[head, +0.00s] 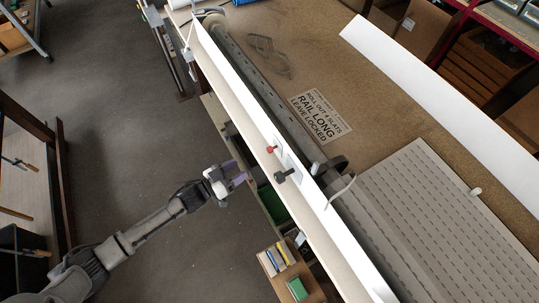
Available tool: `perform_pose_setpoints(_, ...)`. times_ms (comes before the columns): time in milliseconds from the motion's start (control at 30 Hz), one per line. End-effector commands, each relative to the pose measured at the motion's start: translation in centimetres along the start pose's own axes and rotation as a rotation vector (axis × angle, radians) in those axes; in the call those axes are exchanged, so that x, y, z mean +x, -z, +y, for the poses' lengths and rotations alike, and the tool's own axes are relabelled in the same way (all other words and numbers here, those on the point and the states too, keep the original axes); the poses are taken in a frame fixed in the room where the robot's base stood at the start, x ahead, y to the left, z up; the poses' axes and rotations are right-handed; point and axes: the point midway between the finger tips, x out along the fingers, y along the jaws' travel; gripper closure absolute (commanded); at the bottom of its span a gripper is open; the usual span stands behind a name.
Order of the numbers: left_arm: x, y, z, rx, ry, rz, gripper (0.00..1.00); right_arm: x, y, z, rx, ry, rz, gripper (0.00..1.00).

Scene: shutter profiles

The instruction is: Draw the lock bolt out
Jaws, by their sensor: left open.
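A long white panel (228,72) runs diagonally through the head view. A red knob (271,149) and a black knob (281,177) stick out from a small plate on it. I cannot tell for sure which of them belongs to the lock bolt. My left gripper (243,176) comes in from the lower left. It is open and empty, with its fingers pointing toward the panel, left of the black knob and apart from both knobs. My right gripper is not in view.
A slatted grey shutter (440,210) lies on the bench (390,125) behind the panel, beside a long dark roller tube (262,85). A printed sign (320,115) lies there too. Below the panel are a green bin (273,203) and small boxes (277,256).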

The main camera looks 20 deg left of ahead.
Motion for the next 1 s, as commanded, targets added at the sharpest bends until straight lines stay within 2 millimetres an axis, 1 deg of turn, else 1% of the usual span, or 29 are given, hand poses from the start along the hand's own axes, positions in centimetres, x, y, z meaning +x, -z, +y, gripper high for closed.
perform_pose_setpoints(33,0.1,-0.3,-0.4,0.002,-0.014,0.008,0.48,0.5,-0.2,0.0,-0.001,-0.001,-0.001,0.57)
perform_pose_setpoints(133,0.5,-0.3,-0.6,-0.001,-0.031,0.02,0.48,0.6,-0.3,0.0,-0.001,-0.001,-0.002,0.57)
perform_pose_setpoints(233,1.7,-0.2,-0.6,-0.002,-0.036,0.025,0.48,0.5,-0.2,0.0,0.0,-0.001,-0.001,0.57)
perform_pose_setpoints(700,10.1,0.0,-0.2,-0.002,-0.034,0.023,0.48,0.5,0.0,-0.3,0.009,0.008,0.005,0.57)
perform_pose_setpoints(833,11.7,0.0,-0.2,-0.003,-0.035,0.023,0.48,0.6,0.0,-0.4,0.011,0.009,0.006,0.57)
perform_pose_setpoints(1000,13.1,0.0,-0.1,-0.001,-0.034,0.022,0.48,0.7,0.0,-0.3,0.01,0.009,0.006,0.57)
